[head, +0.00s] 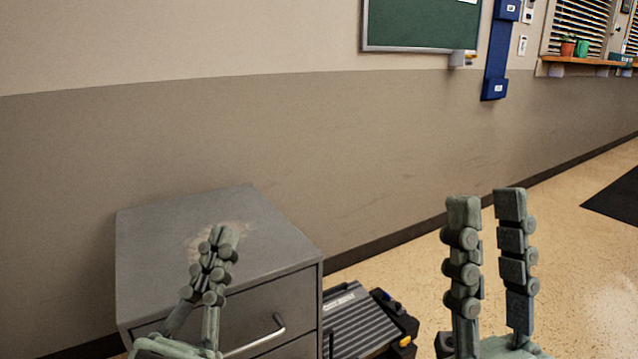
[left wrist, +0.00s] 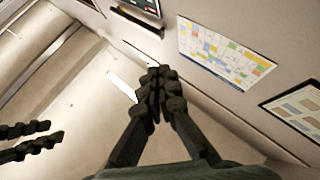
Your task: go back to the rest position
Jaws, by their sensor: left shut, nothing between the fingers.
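My left gripper (head: 217,244) is in the lower left of the head view, in front of the grey cabinet, with its fingers pointing up. Its fingertips meet, with nothing between them. In the left wrist view the same gripper (left wrist: 155,80) points toward the wall and ceiling, fingers together. My right gripper (head: 487,205) is in the lower right of the head view, pointing up, with its two fingers apart and nothing between them. Two dark fingers of it also show at the left edge of the left wrist view (left wrist: 35,138).
A grey drawer cabinet (head: 170,225) with a worn top stands against the wall. A dark ribbed case (head: 350,318) lies to its right. Open floor (head: 590,270) extends right to a black mat (head: 618,200). A green board (head: 420,22) and blue wall holder (head: 495,65) hang behind.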

